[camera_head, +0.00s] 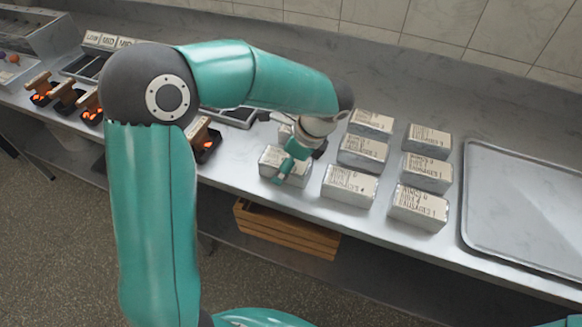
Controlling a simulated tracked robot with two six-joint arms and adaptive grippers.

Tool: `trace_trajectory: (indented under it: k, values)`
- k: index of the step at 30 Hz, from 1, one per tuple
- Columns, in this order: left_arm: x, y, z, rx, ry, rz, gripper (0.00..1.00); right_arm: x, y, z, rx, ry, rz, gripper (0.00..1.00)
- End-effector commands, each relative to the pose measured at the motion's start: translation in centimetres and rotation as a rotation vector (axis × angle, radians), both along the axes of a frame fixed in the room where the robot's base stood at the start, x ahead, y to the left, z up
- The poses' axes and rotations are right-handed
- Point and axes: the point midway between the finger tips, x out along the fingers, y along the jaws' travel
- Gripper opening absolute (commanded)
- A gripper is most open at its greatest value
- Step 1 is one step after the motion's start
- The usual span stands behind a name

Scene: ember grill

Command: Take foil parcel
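Several silver foil parcels with printed labels stand in rows on the metal counter. The front-left foil parcel (264,161) is partly covered by my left gripper (284,173). The gripper points down over this parcel; whether its fingers touch or grip it cannot be told. Another parcel behind it is mostly hidden by my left wrist. Clear of the gripper are a front-middle parcel (350,186), a front-right parcel (418,208), two middle-row parcels (362,153) (427,172) and two back parcels (371,123) (428,140). My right gripper is out of view.
An empty metal tray (525,205) lies at the right of the counter (455,255). Wooden-handled tools with glowing black heads (67,97) stand at the left. A wooden crate (287,232) sits below the counter's front edge. A tiled wall (450,25) rises behind.

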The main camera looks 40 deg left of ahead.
Motion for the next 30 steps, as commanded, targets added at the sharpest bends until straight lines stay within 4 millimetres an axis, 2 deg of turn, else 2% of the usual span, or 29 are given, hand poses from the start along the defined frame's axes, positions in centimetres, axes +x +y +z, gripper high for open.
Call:
trace_trajectory:
  k: [12, 26, 30]
  values:
    - [0.02, -0.02, -0.2, 0.0, 0.0, -0.001, 0.97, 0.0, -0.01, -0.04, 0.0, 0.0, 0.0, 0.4]
    - [0.04, -0.06, -0.2, 0.0, 0.0, -0.001, 0.2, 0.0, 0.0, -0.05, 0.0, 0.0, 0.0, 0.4]
    - [0.06, -0.06, -0.16, 0.0, -0.001, -0.001, 0.19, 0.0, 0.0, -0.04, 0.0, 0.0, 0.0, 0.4]
